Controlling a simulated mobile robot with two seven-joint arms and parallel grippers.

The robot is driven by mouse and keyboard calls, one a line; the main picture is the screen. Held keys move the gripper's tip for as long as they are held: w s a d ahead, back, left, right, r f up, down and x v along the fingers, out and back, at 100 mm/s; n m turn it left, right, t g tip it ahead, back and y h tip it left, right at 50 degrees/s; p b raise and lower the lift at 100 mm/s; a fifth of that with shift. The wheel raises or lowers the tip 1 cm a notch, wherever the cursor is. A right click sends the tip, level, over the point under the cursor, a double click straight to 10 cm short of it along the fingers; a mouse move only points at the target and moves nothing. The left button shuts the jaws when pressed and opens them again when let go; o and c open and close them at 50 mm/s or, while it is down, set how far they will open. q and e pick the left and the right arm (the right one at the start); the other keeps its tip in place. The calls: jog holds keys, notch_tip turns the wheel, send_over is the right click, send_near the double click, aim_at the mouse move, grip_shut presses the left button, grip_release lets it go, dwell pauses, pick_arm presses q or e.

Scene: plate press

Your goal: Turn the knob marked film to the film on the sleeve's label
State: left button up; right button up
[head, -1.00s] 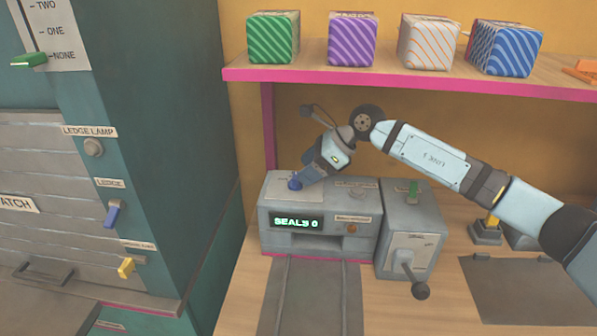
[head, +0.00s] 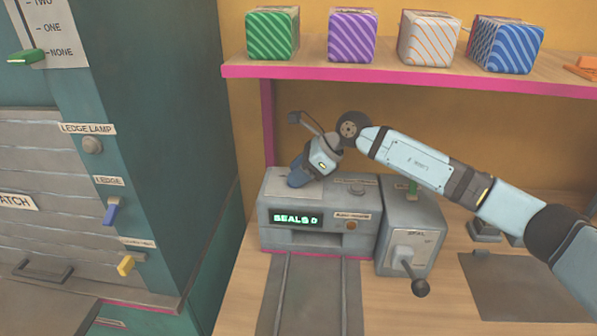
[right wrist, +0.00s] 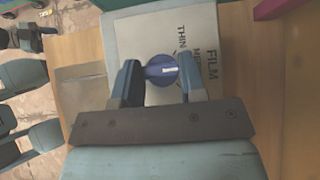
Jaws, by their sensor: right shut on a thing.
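The film knob (right wrist: 161,68) is round and blue with a white pointer line. In the right wrist view it sits on a pale plate (right wrist: 150,30) marked FILM, with THIN and a partly covered word beside it. The line points right, towards the words. My right gripper (right wrist: 160,74) has a finger on each side of the knob and is shut on it. In the head view the same gripper (head: 300,174) is at the top left of the grey press (head: 315,208) and hides the knob. I cannot make out a labelled sleeve. My left gripper is out of view.
A lever box (head: 410,235) with a dark ball handle stands right of the press. A shelf (head: 400,80) with several striped boxes is above. A teal cabinet (head: 165,150) stands left. The counter at front right is mostly clear.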

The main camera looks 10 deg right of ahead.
jog(key=shift+w+f+n+g+b, duration=0.15)
jog(key=shift+n+g+b, duration=0.3)
jog(key=shift+b, duration=0.35)
jog(key=shift+f+n+g+b, duration=0.1)
jog(key=shift+n+g+b, duration=0.35)
jog(key=shift+n+b, duration=0.4)
jog(key=shift+n+g+b, duration=0.7)
jog(key=shift+n+b, duration=0.1)
jog(key=shift+b, duration=0.2)
jog(key=shift+w+n+g+b, duration=0.15)
jog(key=shift+n+g+b, duration=0.85)
jog(key=shift+n+b, duration=0.2)
jog(key=shift+n+g+h+b, duration=0.5)
jog(key=shift+n+g+b, duration=0.2)
jog(key=shift+n, duration=0.3)
jog(key=shift+a+r+n+g, duration=0.1)
jog(key=shift+r+n+g, duration=0.1)
jog(key=shift+n+g, duration=0.15)
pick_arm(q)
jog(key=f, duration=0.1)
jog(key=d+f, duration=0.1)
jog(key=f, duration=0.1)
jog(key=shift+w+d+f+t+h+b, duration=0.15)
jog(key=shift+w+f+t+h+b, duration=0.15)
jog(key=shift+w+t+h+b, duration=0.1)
pick_arm(e)
jog(key=shift+n, duration=0.25)
jog(key=shift+r+h, duration=0.1)
jog(key=shift+h, duration=0.2)
